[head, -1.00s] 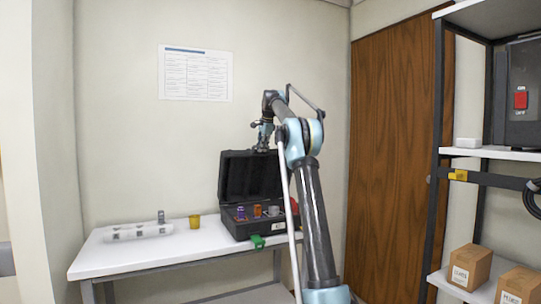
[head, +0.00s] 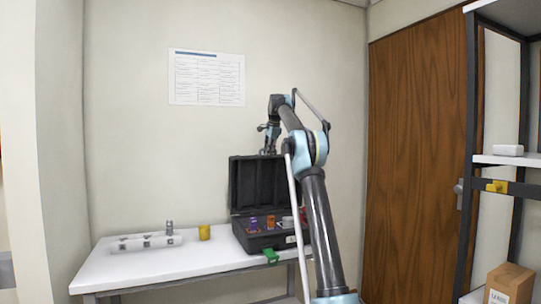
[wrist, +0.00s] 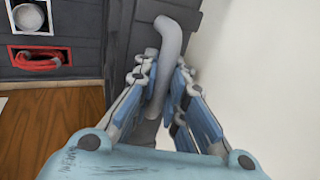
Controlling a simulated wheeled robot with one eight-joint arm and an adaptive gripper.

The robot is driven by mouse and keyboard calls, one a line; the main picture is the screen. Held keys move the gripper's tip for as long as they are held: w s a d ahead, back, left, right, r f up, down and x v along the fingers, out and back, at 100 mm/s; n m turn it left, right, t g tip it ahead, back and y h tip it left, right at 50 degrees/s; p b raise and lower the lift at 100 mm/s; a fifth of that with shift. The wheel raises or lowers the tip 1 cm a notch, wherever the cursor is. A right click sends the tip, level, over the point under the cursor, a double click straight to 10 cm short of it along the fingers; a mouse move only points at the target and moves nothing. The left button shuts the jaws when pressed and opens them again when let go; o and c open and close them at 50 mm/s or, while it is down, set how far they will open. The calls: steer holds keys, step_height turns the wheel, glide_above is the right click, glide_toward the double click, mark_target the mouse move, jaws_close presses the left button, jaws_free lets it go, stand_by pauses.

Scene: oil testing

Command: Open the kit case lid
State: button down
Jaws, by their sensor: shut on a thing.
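The black kit case (head: 242,236) stands on the right part of the white table. Its lid (head: 250,185) is raised and stands about upright at the back, in the head view. My gripper (head: 268,150) is at the lid's upper edge. In the wrist view, my gripper (wrist: 160,72) has its fingers close on both sides of a grey bent bar (wrist: 170,45), beside the dark lid. The exact contact at the fingertips is partly hidden. Purple and orange containers (head: 270,222) sit in the open case. A red coiled item (wrist: 38,61) shows in a slot.
A green item (head: 270,256) hangs at the table's front edge. My arm covers the case's right side. A shelf rack (head: 467,150) stands at the right.

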steer(key=shift+s+a, duration=0.1)
steer(key=shift+a, duration=0.15)
steer(key=c, duration=1.9)
jaws_free()
steer(key=shift+a+r, duration=0.15)
steer(key=shift+d, duration=0.4)
steer(key=a+v, duration=0.1)
steer(key=v, duration=0.6)
steer(key=shift+d, duration=0.45)
steer(key=shift+r, duration=0.15)
